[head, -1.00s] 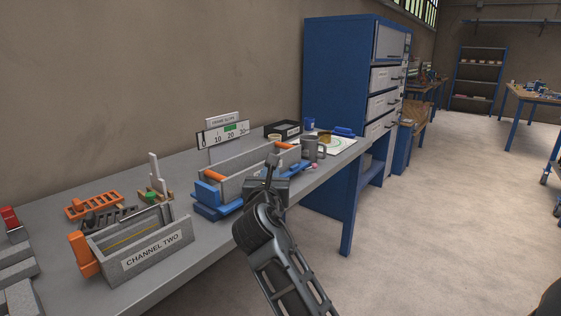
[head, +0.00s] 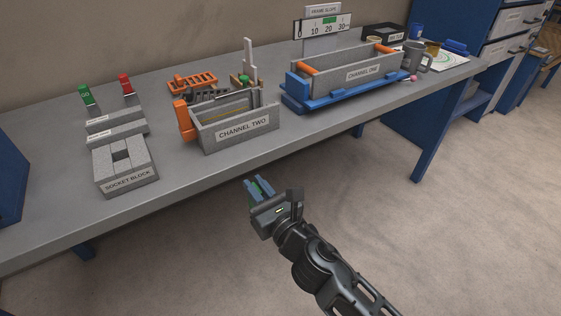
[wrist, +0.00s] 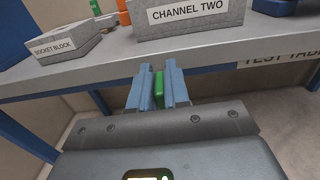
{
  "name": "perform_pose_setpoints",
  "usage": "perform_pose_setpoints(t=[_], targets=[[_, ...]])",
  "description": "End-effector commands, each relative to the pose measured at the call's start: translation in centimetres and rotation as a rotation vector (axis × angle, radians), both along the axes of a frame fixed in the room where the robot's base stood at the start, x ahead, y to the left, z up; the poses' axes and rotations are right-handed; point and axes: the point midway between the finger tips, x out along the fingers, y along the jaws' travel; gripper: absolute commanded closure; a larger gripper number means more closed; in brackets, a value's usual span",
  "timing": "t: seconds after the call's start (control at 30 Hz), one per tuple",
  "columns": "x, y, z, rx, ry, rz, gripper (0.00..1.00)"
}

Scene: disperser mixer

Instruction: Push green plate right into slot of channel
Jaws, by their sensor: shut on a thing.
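My gripper (head: 258,187) is in front of the bench, below its front edge and apart from it. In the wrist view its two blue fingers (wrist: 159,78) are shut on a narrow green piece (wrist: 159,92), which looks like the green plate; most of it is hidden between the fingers. Channel two (head: 243,127), a grey trough with an orange block at its left end, stands on the bench beyond my gripper. It also shows in the wrist view (wrist: 190,15). Channel one (head: 362,73), with orange ends, sits on a blue base farther right. I cannot make out a slot clearly.
The grey socket block (head: 126,170) stands at the bench's left, with green-topped (head: 84,94) and red-topped (head: 126,84) pieces behind. An orange rack (head: 192,82) and a scale (head: 323,27) stand farther back. The bench's front edge lies between my gripper and channel two. The floor is clear.

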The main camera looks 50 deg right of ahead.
Motion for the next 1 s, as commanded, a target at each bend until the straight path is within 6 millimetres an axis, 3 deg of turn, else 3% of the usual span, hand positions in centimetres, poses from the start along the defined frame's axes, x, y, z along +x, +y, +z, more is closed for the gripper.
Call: perform_pose_setpoints(t=[0.1, 0.6, 1.0], targets=[[0.4, 2.0, -1.3, 0.000, 0.002, 0.066, 1.00], [1.3, 6.7, -4.0, 0.000, 0.000, 0.221, 1.00], [1.3, 6.8, -4.0, 0.000, -0.002, 0.224, 1.00]])
